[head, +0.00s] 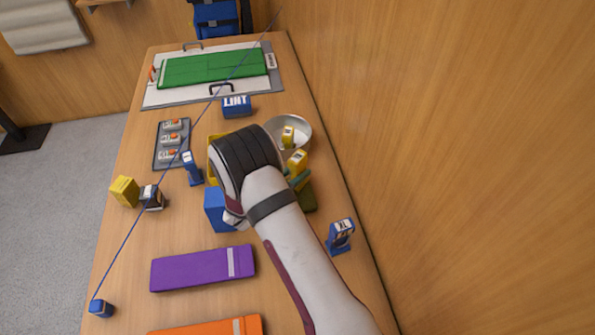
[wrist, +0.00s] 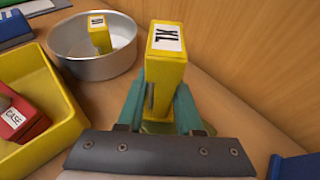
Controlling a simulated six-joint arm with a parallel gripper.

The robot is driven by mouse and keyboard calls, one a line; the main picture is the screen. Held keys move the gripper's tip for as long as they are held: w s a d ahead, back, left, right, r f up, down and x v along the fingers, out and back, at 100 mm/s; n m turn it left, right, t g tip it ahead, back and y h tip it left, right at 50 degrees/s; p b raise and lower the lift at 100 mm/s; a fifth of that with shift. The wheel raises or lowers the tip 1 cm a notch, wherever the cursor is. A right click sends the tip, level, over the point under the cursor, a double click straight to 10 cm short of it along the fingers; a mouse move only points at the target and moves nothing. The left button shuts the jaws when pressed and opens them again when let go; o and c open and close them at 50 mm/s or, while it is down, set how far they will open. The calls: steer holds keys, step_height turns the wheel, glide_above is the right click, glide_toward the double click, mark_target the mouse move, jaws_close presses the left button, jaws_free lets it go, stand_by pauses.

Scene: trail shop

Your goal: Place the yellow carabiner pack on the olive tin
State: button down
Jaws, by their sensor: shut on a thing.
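My gripper (wrist: 160,112) is shut on a yellow pack (wrist: 166,62) with a white XL label on its top. The pack is upright between the teal fingers. In the head view the held pack (head: 298,159) shows just right of my dark wrist. An olive thing, likely the olive tin (head: 308,199), shows partly below the fingers, and a sliver of it shows under the pack in the wrist view (wrist: 158,128). I cannot tell whether the pack touches it. My arm hides much of this area.
A metal bowl (wrist: 66,67) holding another yellow pack (wrist: 99,36) stands beside the held pack. A yellow bin (wrist: 62,92) with a red box (wrist: 20,118) is at left. A blue item (head: 340,236) stands near the wooden wall. Blue box (head: 216,212) and purple case (head: 192,270) lie left of my arm.

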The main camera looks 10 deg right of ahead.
steer(key=shift+f, duration=0.15)
steer(key=c, duration=0.6)
jaws_free()
steer(key=shift+o, duration=0.2)
